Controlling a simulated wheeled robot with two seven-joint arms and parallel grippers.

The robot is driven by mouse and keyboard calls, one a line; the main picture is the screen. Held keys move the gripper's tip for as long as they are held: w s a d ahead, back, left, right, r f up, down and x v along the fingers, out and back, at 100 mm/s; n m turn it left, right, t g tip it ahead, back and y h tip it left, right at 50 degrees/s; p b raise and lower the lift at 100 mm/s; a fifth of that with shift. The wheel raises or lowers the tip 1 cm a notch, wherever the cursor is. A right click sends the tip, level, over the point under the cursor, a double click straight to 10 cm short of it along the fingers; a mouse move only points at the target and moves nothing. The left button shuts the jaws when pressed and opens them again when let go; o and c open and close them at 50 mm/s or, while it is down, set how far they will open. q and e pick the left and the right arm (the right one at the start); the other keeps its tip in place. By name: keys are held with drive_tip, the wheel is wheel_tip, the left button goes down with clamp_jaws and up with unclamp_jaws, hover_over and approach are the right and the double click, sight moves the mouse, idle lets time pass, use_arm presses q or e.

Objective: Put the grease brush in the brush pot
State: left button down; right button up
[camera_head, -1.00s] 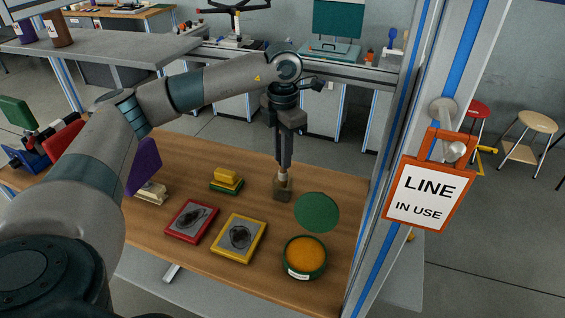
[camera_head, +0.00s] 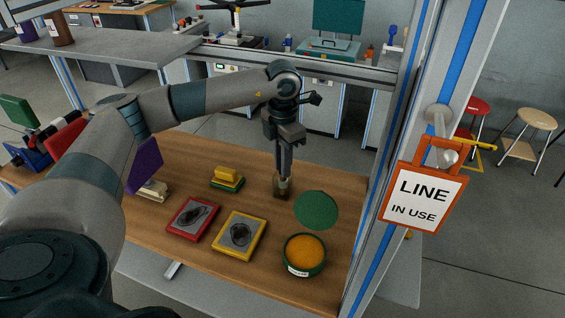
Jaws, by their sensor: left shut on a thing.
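My left gripper (camera_head: 284,172) points straight down over the right half of the wooden table, shut on the grease brush (camera_head: 284,180). Only a short, pale part of the brush shows below the fingertips. The small brown-olive brush pot (camera_head: 280,192) stands on the table directly under it. The brush's lower end is at the pot's mouth; I cannot tell how deep inside it is. My right gripper is not in view.
An open green tin of orange grease (camera_head: 305,252) and its green lid (camera_head: 316,210) are near the right edge. Red (camera_head: 192,217) and yellow (camera_head: 239,236) framed trays lie left of them. A frame post with a "LINE IN USE" sign (camera_head: 424,196) stands at right.

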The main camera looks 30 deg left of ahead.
use_arm(q)
drive_tip(key=c, duration=1.6)
unclamp_jaws()
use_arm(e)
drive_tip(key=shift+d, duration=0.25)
